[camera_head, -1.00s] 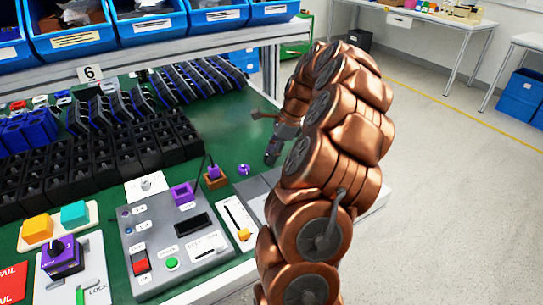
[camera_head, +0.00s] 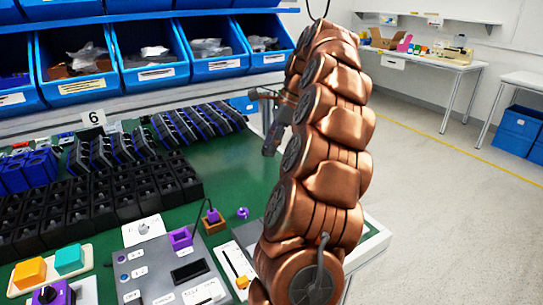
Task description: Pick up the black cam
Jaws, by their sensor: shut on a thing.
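My gripper (camera_head: 270,141) is small in the view, above the far right part of the green table, pointing down. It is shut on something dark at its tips. The held thing is too small and dark to make out its shape, so I cannot tell from its look whether it is the black cam. No other separate black cam is clear to me. My copper-coloured arm hides part of the table's right side.
Rows of black housings (camera_head: 100,205) and blue-black angled parts (camera_head: 180,125) fill the table's left. A grey panel (camera_head: 160,270) with a purple socket (camera_head: 181,238) is in front. Blue bins (camera_head: 155,60) stand above. Green table (camera_head: 225,165) is bare left of my gripper.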

